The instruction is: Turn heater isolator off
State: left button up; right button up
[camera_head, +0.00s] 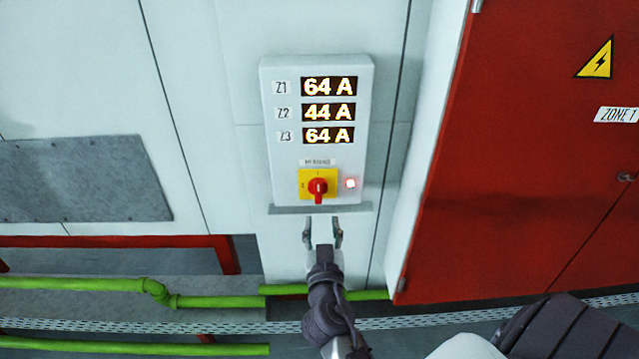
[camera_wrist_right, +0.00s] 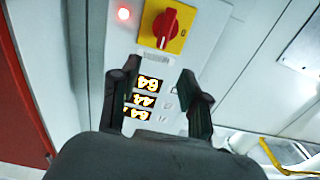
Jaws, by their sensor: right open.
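The heater isolator is a red rotary knob (camera_head: 318,187) on a yellow plate (camera_head: 304,177), low on a pale wall box (camera_head: 287,178). Its handle stands about upright in the head view. The knob (camera_wrist_right: 164,28) also shows in the right wrist view, beyond the fingers. A red lamp (camera_head: 350,183) glows to its right. My right gripper (camera_head: 322,232) is open and empty, just below the box in the head view, apart from the knob. My left gripper is not in view.
The box displays (camera_head: 328,111) read 64 A, 44 A and 64 A. A red cabinet (camera_head: 530,150) marked ZONE 1 stands at the right. Green pipes (camera_head: 210,301) run low across the front. A grey panel (camera_head: 80,180) is on the left wall.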

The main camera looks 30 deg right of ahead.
jog(key=p, duration=0.2)
send_near(318, 187)
jog(key=x, duration=0.3)
jog(key=p+x, duration=0.1)
jog(key=x, duration=0.6)
jog(key=shift+c, duration=0.2)
grip_shut()
